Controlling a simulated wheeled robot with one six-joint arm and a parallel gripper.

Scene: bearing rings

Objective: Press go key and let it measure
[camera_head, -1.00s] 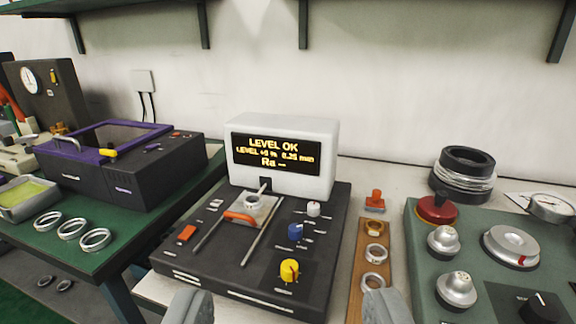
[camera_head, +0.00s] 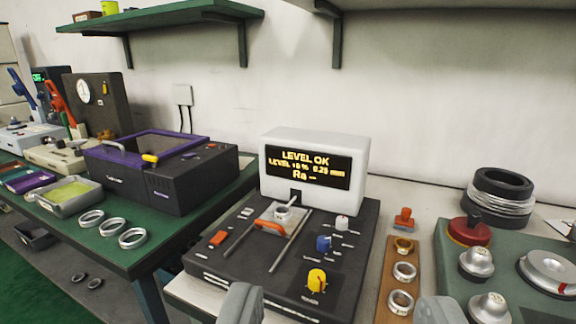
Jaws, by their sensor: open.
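The measuring device has a dark base (camera_head: 231,262) and a white display box (camera_head: 316,149). Its screen (camera_head: 307,166) reads "LEVEL OK", a level line with 0.25 mm, and "Ra –". A small ring (camera_head: 283,214) sits on the carriage with the orange-red handle, between two rails. An orange-red key (camera_head: 219,238) is at the left of the base. A blue knob (camera_head: 323,243), a yellow knob (camera_head: 316,281) and a white knob (camera_head: 342,222) are at the right. Key labels are too small to read. My gripper (camera_head: 340,308) is open and empty at the bottom edge, in front of the device.
A wooden strip with rings (camera_head: 385,300) lies right of the device, and a green unit with a red knob (camera_head: 468,231) stands beyond it. The green table at left holds several loose rings (camera_head: 110,227) and a purple-black box (camera_head: 167,178). Shelves hang above.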

